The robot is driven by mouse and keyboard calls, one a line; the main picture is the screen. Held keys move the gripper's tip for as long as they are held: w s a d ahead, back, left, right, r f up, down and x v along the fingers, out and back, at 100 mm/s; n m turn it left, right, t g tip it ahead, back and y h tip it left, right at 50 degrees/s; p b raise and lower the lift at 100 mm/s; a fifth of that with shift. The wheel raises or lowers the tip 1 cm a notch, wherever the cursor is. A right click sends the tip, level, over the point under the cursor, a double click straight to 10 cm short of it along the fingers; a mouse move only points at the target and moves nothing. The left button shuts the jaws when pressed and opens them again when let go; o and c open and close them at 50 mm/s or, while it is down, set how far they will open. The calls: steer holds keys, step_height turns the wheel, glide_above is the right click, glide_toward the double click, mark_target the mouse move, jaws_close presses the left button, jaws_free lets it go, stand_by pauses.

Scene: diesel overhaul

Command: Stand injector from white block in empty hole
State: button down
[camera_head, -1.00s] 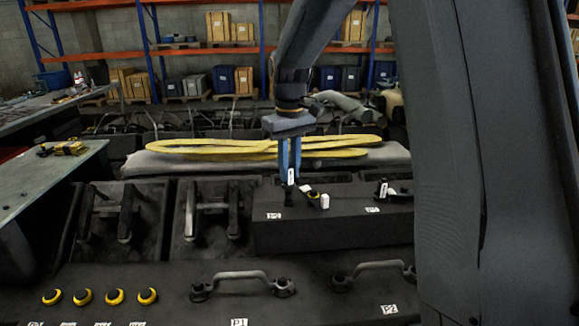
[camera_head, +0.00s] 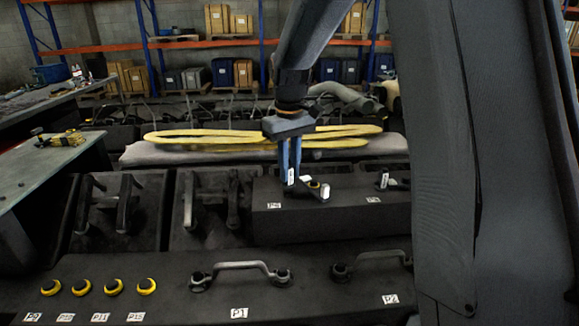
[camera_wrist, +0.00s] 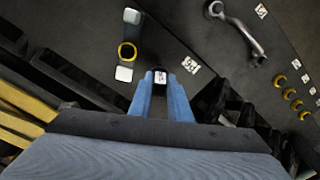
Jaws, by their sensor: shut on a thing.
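My gripper (camera_head: 290,178) is shut on an injector (camera_head: 291,176), a small upright piece with a white top; the white top also shows between the fingertips in the wrist view (camera_wrist: 160,77). Its lower end is dark against the dark engine cover, so I cannot tell whether it touches or sits in a hole. Just to its right in the head view are a yellow ring (camera_head: 313,184) and a white block (camera_head: 325,191). In the wrist view the yellow ring (camera_wrist: 127,52) lies beside the white block (camera_wrist: 124,73), left of the fingers and apart from them.
A raised dark cover (camera_head: 340,215) carries these pieces and a label (camera_head: 274,205). Another small fitting (camera_head: 383,180) stands to the right. Several yellow-ringed caps (camera_head: 114,287) and a handle (camera_head: 240,267) are on the front cover. Yellow hoses (camera_head: 200,138) lie behind.

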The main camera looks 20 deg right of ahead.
steer(key=shift+f+b, duration=0.5)
steer(key=shift+f, duration=0.85)
steer(key=c, duration=1.6)
jaws_free()
steer(key=shift+o, duration=0.2)
step_height(320, 180, up, 8)
steer(key=b, duration=0.2)
steer(key=shift+f+b, duration=0.1)
steer(key=shift+b, duration=0.25)
